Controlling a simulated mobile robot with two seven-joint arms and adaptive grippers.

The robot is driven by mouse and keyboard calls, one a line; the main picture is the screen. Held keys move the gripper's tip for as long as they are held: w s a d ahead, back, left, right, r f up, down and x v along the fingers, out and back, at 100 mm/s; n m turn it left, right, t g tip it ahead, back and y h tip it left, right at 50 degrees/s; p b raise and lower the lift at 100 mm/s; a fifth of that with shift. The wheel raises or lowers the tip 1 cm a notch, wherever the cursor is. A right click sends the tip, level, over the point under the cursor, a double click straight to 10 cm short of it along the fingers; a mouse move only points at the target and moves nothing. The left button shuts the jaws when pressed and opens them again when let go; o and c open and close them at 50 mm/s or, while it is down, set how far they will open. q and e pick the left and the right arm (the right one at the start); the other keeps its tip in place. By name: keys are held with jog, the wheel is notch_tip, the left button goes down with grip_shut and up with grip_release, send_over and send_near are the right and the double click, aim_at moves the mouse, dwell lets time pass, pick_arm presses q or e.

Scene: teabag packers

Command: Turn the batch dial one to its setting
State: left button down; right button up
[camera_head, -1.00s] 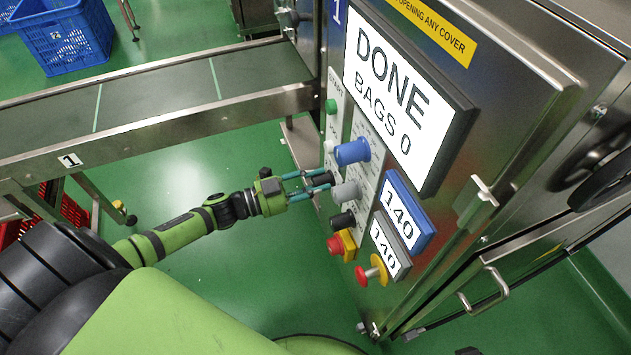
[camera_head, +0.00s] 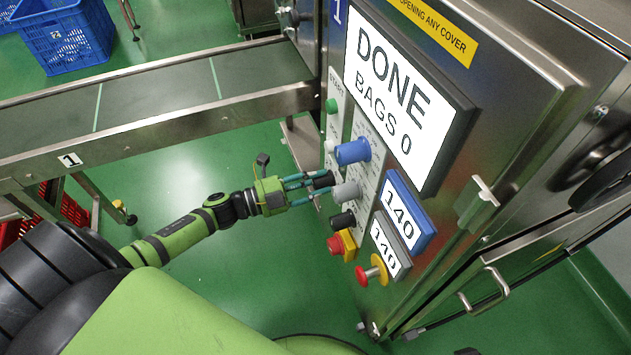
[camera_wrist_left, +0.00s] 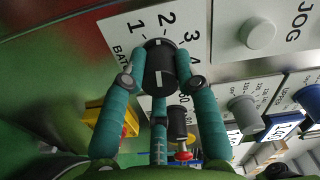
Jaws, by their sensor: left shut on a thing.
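The batch dial one is a black knob (camera_head: 323,179) on the control panel of the machine marked 1. In the left wrist view the black knob (camera_wrist_left: 160,68) sits before a white plate with the numbers 1, 2, 3 and part of the word "BATCH". My left gripper (camera_head: 311,187) is shut on this knob, with teal fingers on both sides of it; they also show in the left wrist view (camera_wrist_left: 160,82). My right gripper is not in view.
Close by are a blue knob (camera_head: 352,151), a grey knob (camera_head: 345,191), another black knob (camera_head: 342,220) and a red button (camera_head: 336,245). The screen (camera_head: 398,100) reads "DONE BAGS 0". A conveyor (camera_head: 160,100) runs at the left.

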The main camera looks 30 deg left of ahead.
pick_arm(q)
jog(key=shift+d+m, duration=0.15)
jog(key=shift+m, duration=1.25)
jog(key=shift+s, duration=0.1)
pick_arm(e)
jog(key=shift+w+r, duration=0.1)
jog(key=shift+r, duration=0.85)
pick_arm(q)
jog(key=c, duration=0.9)
grip_release()
jog(key=v, duration=1.2)
